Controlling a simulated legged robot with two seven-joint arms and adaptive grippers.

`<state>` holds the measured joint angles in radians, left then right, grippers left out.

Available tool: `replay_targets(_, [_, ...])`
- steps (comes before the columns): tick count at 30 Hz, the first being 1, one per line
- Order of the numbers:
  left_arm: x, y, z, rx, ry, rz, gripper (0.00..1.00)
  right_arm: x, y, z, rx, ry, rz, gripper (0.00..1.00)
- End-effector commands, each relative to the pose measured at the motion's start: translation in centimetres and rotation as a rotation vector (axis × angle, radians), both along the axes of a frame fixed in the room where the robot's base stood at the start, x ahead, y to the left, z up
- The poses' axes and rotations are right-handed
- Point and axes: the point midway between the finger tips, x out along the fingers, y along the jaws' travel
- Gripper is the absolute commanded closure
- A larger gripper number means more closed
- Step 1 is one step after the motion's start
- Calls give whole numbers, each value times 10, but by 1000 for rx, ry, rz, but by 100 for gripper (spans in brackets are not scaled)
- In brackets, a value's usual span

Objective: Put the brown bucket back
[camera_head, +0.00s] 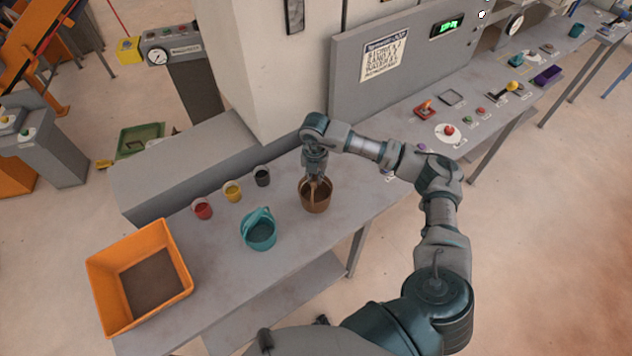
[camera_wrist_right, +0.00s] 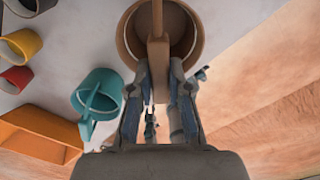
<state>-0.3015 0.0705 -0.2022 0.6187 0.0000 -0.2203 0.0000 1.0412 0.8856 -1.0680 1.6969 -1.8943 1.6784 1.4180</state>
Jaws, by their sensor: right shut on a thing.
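The right gripper's fingers (camera_wrist_right: 160,85) are shut on that handle. The bucket looks upright; whether its base touches the table is hard to tell. My left gripper is not in view.
A teal bucket (camera_head: 262,236) stands left of the brown one. Red (camera_head: 203,211), yellow (camera_head: 232,193) and dark (camera_head: 262,178) cups line the back. An orange bin (camera_head: 176,254) sits at the table's left end. A control panel (camera_head: 400,112) stands to the right.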

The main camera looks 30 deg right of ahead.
Motion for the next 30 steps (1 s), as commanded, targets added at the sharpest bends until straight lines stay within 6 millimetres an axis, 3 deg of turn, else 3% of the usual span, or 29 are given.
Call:
replay_targets(6, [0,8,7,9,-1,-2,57,-1,-3,-31,3,3,1,100])
replay_targets(12, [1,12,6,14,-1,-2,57,-1,-4,-34,3,1,1,100])
replay_targets(13, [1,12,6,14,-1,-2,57,-1,-5,-34,4,2,1,75])
replay_targets(15, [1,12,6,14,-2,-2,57,-1,-5,-34,3,2,1,57])
replay_targets(25, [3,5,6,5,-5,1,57,0,-2,-31,2,1,2,57])
replay_targets(30, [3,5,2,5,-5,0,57,0,-1,-9,1,-3,3,57])
